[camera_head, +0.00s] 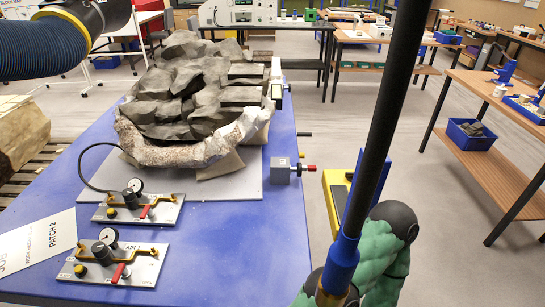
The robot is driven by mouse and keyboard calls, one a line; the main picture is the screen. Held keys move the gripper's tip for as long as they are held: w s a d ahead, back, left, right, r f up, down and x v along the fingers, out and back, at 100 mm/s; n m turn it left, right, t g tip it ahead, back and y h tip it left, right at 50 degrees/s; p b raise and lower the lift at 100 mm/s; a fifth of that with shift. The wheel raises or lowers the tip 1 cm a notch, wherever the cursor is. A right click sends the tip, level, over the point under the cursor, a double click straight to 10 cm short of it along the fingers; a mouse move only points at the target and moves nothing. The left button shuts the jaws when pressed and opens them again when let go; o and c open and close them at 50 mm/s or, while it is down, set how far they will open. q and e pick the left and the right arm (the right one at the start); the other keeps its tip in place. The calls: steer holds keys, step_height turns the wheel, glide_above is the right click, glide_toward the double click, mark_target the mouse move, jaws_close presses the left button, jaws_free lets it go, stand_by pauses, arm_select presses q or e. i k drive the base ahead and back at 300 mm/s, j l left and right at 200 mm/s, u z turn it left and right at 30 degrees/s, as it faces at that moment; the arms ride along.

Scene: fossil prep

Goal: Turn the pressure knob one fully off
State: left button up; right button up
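Two grey regulator panels lie on the blue table at the left. The near panel (138,269) has a round gauge (108,236), a black knob (101,250), a yellow knob (80,270), a red lever (118,273) and brass piping. The far panel (168,212) has a matching gauge (135,185), black knob (130,200), yellow knob (111,213) and red lever (146,211). A black hose runs from the far panel. I cannot read which knob is number one, nor the gauge needles. Neither gripper shows, and nothing touches the panels.
A large grey fossil block (196,92) in a plaster jacket sits behind the panels. A paper sheet (38,241) lies at left. A blue ribbed duct (40,47) hangs at upper left. A black rod (383,120) crosses the right side. The blue tabletop (235,245) right of the panels is clear.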

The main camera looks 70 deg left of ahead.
mark_target(100, 249)
steer(key=k+u, duration=0.1)
steer(key=u, duration=0.4)
steer(key=k+u, duration=0.15)
steer(key=u, duration=0.3)
steer(key=k+j+u, duration=0.1)
steer(key=u, duration=0.4)
steer(key=j+u, duration=0.15)
steer(key=u, duration=0.35)
steer(key=k, duration=0.05)
